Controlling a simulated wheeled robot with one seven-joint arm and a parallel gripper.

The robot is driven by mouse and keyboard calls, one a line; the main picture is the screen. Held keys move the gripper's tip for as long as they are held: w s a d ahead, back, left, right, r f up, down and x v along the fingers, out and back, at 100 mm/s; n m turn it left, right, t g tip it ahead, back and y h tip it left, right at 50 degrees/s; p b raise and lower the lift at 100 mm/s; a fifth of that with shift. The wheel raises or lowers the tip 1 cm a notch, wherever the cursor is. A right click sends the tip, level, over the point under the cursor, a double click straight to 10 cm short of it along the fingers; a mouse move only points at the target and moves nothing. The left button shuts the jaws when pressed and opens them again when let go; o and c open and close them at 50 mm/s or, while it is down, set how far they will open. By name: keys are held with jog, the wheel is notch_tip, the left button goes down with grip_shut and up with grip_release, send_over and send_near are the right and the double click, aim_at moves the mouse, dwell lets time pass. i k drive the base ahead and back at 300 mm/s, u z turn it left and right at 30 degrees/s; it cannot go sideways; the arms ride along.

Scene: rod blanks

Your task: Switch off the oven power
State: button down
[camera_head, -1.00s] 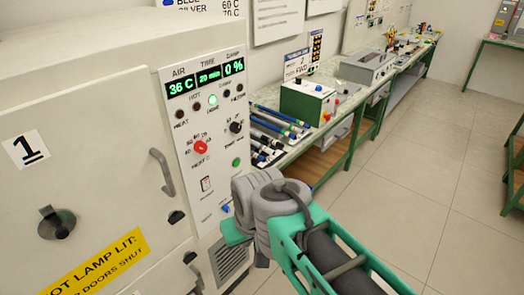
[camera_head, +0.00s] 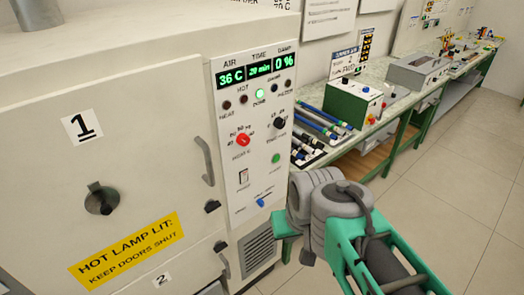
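The oven (camera_head: 150,100) fills the left and middle of the head view, with its doors closed. Its control panel (camera_head: 252,140) shows 36 C, 20 min and 0 %. A green lamp (camera_head: 259,94) is lit; the other small lamps look dark. Below are a red knob (camera_head: 242,139), a black knob (camera_head: 279,123), a green button (camera_head: 276,158), a pale rocker-like switch (camera_head: 243,177) and a blue control (camera_head: 261,202). My arm's wrist (camera_head: 335,210) is right of the panel's lower part, apart from the switch in the picture. My gripper's fingers are not clearly visible.
A green-framed bench (camera_head: 400,110) runs along the wall to the right, bearing rods (camera_head: 320,125), a green box (camera_head: 352,103) and a grey device (camera_head: 418,70). The door handle (camera_head: 206,160) juts out left of the panel. The tiled floor (camera_head: 450,190) at right is clear.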

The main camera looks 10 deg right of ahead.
aim_at(244, 175)
jog(key=k, duration=0.7)
jog(key=u, duration=0.8)
jog(key=i, duration=1)
jog(key=u, duration=0.1)
